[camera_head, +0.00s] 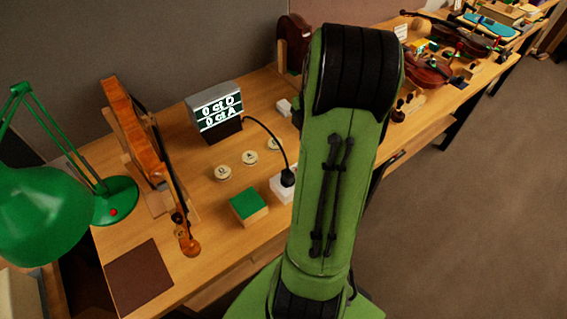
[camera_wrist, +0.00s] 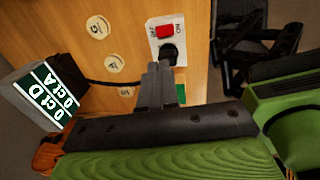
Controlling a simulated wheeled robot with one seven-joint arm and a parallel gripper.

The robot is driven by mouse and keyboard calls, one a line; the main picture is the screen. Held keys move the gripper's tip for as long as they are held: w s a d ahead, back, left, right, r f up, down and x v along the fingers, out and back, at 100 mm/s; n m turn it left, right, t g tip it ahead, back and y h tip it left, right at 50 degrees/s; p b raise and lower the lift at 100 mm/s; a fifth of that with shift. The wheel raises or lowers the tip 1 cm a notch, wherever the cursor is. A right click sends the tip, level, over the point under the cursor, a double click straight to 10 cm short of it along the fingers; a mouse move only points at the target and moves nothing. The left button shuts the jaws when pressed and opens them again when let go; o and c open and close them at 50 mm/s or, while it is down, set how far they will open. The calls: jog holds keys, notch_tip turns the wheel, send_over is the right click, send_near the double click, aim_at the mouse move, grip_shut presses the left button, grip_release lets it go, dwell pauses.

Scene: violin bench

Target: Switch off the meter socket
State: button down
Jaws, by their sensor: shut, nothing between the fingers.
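The meter socket (camera_wrist: 178,22) is a small white box with a red rocker switch (camera_wrist: 165,31) between the marks OFF on its left and ON on its right. I cannot tell which side of the rocker is pressed. A black plug (camera_wrist: 168,52) sits in the socket. In the head view the socket (camera_head: 281,190) stands on the bench, partly behind my arm. My gripper (camera_wrist: 158,66) is shut and empty, its tips just below the plug in the wrist view and apart from the switch. In the head view my arm hides it.
The meter (camera_head: 215,110) has a lit display, and its black cord (camera_head: 273,135) runs to the plug. Round discs (camera_head: 223,173) and a green-topped block (camera_head: 248,207) lie close by. A violin (camera_head: 135,130) and a green lamp (camera_head: 45,215) stand left.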

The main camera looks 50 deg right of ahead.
jog(key=shift+s, duration=0.1)
jog(key=shift+f, duration=0.1)
jog(key=f, duration=0.4)
jog(key=w+f+b, duration=0.1)
jog(key=f, duration=0.8)
jog(key=shift+w+d+f, duration=0.25)
jog(key=shift+w+f, duration=0.1)
jog(key=shift+f, duration=0.05)
